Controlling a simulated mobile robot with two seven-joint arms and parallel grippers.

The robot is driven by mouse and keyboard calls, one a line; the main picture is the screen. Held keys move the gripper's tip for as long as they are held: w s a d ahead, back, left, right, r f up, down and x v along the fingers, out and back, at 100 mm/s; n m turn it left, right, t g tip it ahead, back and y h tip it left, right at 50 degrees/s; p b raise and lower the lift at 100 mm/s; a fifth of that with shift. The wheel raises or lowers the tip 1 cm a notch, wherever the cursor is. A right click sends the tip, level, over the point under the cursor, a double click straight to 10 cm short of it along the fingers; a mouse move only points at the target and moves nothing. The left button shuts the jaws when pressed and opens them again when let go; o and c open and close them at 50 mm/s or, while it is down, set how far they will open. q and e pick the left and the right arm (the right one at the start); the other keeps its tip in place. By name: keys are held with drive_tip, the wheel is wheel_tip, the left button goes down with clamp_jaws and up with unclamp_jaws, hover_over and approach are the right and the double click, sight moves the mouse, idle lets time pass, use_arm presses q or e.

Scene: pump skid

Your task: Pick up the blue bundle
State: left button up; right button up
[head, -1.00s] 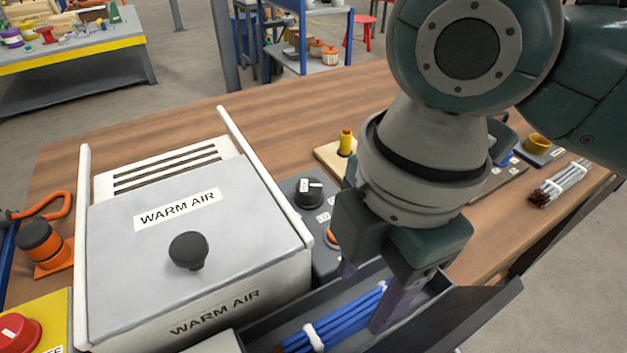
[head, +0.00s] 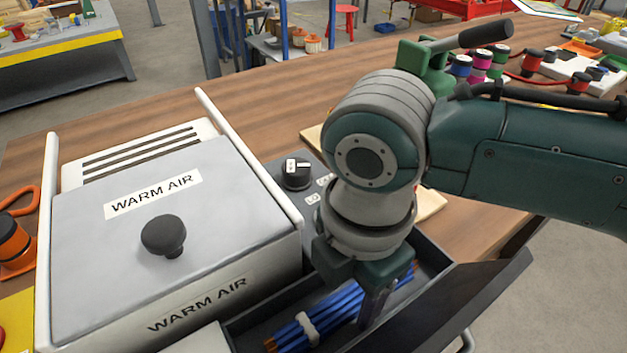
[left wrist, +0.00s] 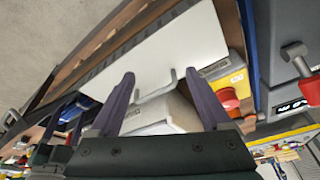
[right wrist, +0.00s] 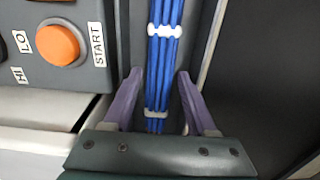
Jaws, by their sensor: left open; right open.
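The blue bundle (head: 325,317) is several blue rods held by white ties, lying in a dark open drawer at the front of the table. In the right wrist view the bundle (right wrist: 163,60) runs lengthwise between the fingers of my right gripper (right wrist: 160,82). That gripper is open, one finger on each side of the bundle, not closed on it. In the head view my right gripper (head: 372,305) points down into the drawer, and its arm hides part of the bundle. My left gripper (left wrist: 165,85) is open and empty, facing a white panel with a handle.
The warm air box (head: 170,220) with a black knob stands left of the drawer (head: 435,262). A control block with a dial (head: 297,172) is behind the drawer; its orange START button (right wrist: 58,44) shows in the right wrist view. The drawer walls are close around my right gripper.

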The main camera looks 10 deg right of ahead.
clamp_jaws()
idle(0.5)
